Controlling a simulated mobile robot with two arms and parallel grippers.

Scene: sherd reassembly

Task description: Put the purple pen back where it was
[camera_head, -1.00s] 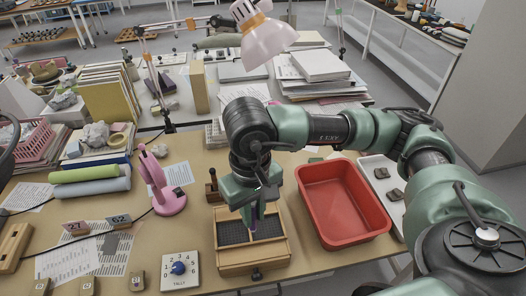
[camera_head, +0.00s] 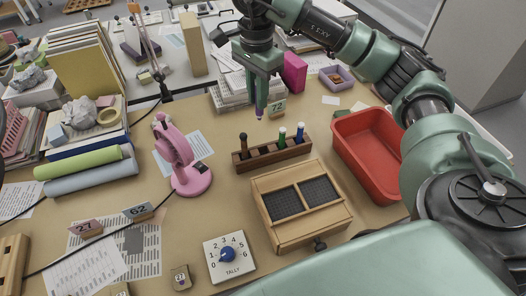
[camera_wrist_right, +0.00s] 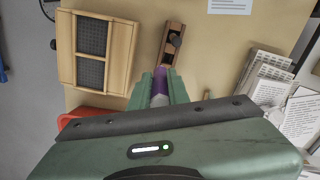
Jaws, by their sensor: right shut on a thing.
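My right gripper (camera_head: 260,104) is shut on the purple pen (camera_head: 259,114). The pen's tip points down, above the table just behind the wooden pen rack (camera_head: 240,168). In the right wrist view the purple pen (camera_wrist_right: 160,82) sits between my two green fingers (camera_wrist_right: 161,92), and part of the rack (camera_wrist_right: 173,30) shows beyond it. The rack holds a dark brown or black pen (camera_head: 243,143), a green pen (camera_head: 282,137) and a blue pen (camera_head: 300,132). A space shows between the dark pen and the green one. My left gripper is out of view.
A wooden box with two dark padded compartments (camera_head: 264,238) stands in front of the rack. A red tray (camera_head: 345,152) is at its right, a pink device (camera_head: 190,180) at its left.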

